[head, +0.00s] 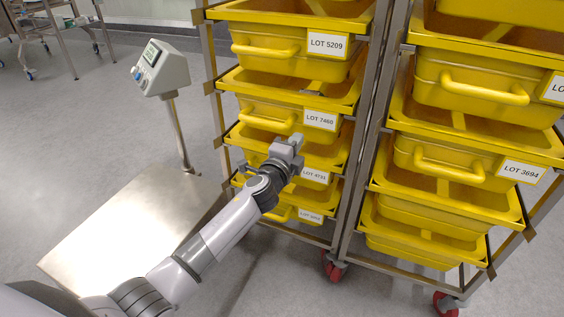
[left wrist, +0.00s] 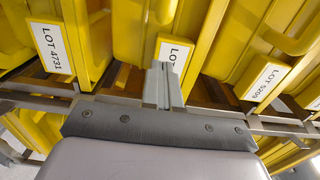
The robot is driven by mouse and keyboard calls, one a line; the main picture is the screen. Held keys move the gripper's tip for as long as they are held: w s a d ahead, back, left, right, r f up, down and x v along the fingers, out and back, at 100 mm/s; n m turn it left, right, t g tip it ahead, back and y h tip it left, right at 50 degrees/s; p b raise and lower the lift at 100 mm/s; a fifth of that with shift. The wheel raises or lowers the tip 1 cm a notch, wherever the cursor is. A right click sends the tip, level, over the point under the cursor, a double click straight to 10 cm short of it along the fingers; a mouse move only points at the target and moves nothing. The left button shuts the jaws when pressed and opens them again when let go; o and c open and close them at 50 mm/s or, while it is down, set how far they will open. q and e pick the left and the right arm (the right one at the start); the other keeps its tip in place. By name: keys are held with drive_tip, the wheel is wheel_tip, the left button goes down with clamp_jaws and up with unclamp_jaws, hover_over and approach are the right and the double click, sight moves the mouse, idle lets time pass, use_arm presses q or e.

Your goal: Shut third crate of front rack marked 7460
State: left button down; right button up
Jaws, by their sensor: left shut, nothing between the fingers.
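The yellow crate labelled LOT 7460 (head: 250,106) sits in the left rack, below LOT 5209 and above LOT 4731. Its handle faces me; I cannot tell how far it stands out of the rack. My left gripper (head: 292,148) is shut and empty, just below and in front of this crate's handle, and hides part of the LOT 4731 crate. In the left wrist view my shut fingers (left wrist: 164,84) overlap the middle label (left wrist: 174,50), whose number is hidden. I cannot tell whether they touch the crate. My right gripper is not in view.
Crates LOT 5209 (head: 255,66) and LOT 4731 (head: 321,158) are close above and below. A second rack with yellow crates (head: 456,82) stands at the right. A scale with a steel platform (head: 130,225) and post display (head: 160,68) stands left, near my arm.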

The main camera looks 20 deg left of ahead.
use_arm(q)
drive_tip(key=s+a+f+n+g+p, duration=0.15)
drive_tip(key=s+f+n, duration=0.4)
drive_tip(key=s, duration=0.65)
drive_tip(key=s+f+n+g, duration=0.3)
drive_tip(key=s+f+n, duration=0.25)
drive_tip(key=s, duration=0.65)
drive_tip(key=s+f+n+g, duration=0.3)
drive_tip(key=s+f+n, duration=0.25)
drive_tip(key=s, duration=0.65)
wheel_tip(320, 180, up, 15)
drive_tip(key=s+a+p, duration=0.1)
drive_tip(key=p, duration=1.7)
drive_tip(key=shift+s+a+r+h, duration=0.2)
drive_tip(key=shift+a+h, duration=0.05)
drive_tip(key=shift+h, duration=0.05)
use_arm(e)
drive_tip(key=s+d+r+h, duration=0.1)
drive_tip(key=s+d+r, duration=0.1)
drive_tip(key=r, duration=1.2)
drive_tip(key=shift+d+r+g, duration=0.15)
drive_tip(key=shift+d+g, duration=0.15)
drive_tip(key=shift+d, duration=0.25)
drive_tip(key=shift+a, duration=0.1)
